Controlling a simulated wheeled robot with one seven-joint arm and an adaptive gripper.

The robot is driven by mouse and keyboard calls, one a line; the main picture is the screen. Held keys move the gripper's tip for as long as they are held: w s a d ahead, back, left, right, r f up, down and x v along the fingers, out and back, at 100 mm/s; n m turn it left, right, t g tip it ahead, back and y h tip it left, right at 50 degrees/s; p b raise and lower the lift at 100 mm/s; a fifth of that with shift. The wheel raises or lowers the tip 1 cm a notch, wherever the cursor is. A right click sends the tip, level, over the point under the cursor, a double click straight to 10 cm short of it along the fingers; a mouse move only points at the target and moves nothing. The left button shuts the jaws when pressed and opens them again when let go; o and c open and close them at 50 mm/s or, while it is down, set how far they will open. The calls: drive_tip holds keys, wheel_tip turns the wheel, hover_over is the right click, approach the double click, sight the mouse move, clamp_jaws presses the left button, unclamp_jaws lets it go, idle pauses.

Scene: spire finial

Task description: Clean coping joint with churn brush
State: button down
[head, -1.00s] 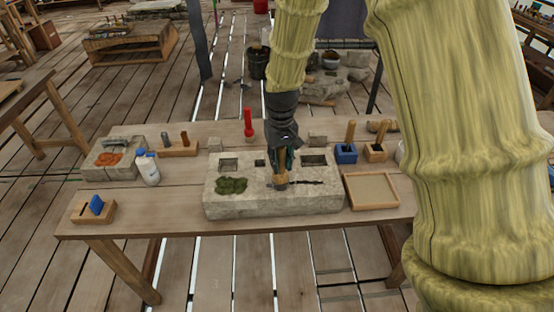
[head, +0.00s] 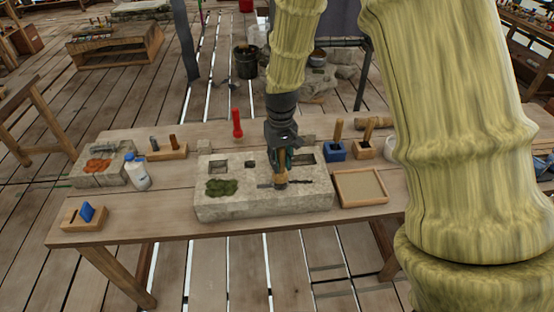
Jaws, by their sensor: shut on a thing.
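The pale coping stone (head: 262,207) lies on the workbench with a narrow dark joint (head: 301,181) across its top. A green mossy patch (head: 222,187) sits at the joint's left, and rectangular pockets are cut along the stone's back. My gripper (head: 281,158) points down over the stone and is shut on the churn brush (head: 281,178), which has a tan wooden body. The brush stands about upright at the joint, with dark line showing on both sides of it. Its tip seems to meet the stone, but exact contact is too small to tell.
A shallow wooden tray (head: 361,201) stands close right of the stone. Behind are a blue holder (head: 335,151), a wooden holder (head: 364,150) and a red tool (head: 237,124). A white bottle (head: 138,174) and stone with orange patch (head: 100,179) stand left.

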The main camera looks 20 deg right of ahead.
drive_tip(key=shift+s+d+p, duration=0.25)
drive_tip(key=shift+d+p, duration=0.05)
drive_tip(key=shift+d, duration=0.6)
drive_tip(key=shift+d, duration=0.15)
drive_tip(key=shift+s+d+f+p, duration=0.1)
drive_tip(key=shift+s+d+p, duration=0.15)
drive_tip(key=shift+d, duration=0.4)
drive_tip(key=shift+s+d+p, duration=0.2)
drive_tip(key=shift+d, duration=0.45)
drive_tip(key=shift+s+d+p, duration=0.2)
drive_tip(key=shift+d+p, duration=0.1)
drive_tip(key=shift+d, duration=0.45)
drive_tip(key=shift+s+d+p, duration=0.2)
drive_tip(key=shift+d+p, duration=0.1)
drive_tip(key=shift+d, duration=0.4)
drive_tip(key=shift+d, duration=0.1)
drive_tip(key=shift+s+d+p, duration=0.2)
drive_tip(key=shift+d+p, duration=0.05)
drive_tip(key=shift+d, duration=0.4)
drive_tip(key=shift+s+d+p, duration=0.2)
drive_tip(key=shift+d+p, duration=0.05)
drive_tip(key=shift+d, duration=0.4)
